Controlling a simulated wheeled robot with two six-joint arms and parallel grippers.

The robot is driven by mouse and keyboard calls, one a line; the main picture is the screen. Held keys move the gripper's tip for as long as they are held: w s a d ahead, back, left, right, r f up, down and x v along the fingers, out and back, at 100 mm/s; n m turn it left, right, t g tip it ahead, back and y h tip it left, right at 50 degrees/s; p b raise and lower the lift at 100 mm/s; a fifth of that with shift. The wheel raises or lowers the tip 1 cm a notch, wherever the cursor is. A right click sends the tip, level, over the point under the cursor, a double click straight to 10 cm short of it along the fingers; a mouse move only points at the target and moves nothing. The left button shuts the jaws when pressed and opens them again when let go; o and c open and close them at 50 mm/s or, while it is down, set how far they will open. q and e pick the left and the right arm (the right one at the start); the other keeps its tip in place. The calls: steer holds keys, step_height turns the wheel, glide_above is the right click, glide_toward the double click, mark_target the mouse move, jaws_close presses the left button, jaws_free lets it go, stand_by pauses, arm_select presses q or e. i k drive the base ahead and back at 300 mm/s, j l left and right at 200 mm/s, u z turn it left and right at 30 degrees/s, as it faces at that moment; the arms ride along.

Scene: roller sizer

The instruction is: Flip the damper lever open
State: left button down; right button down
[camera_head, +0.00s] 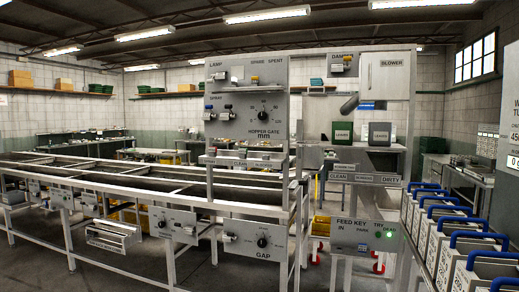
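The damper panel (336,70) is a small grey plate high on the machine frame, left of the white blower box (386,76). Its label starts "DAMP". A small dark lever with a yellowish part (346,59) shows on it; it is too small to tell its position. Neither of my grippers is in view.
A tall grey control panel (230,128) with knobs and switches stands left of the damper. The long roller frame (110,182) fills the left. A feed key panel (350,236) with a green light sits low. Several blue-handled bins (470,250) line the right. Floor shows at lower left.

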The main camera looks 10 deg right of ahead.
mark_target(348, 58)
steer(key=i+z, duration=0.85)
steer(key=i+j, duration=0.2)
steer(key=j, duration=0.2)
steer(key=i+j, duration=0.25)
steer(key=j, duration=0.15)
steer(key=i+j, duration=0.2)
steer(key=j, duration=0.25)
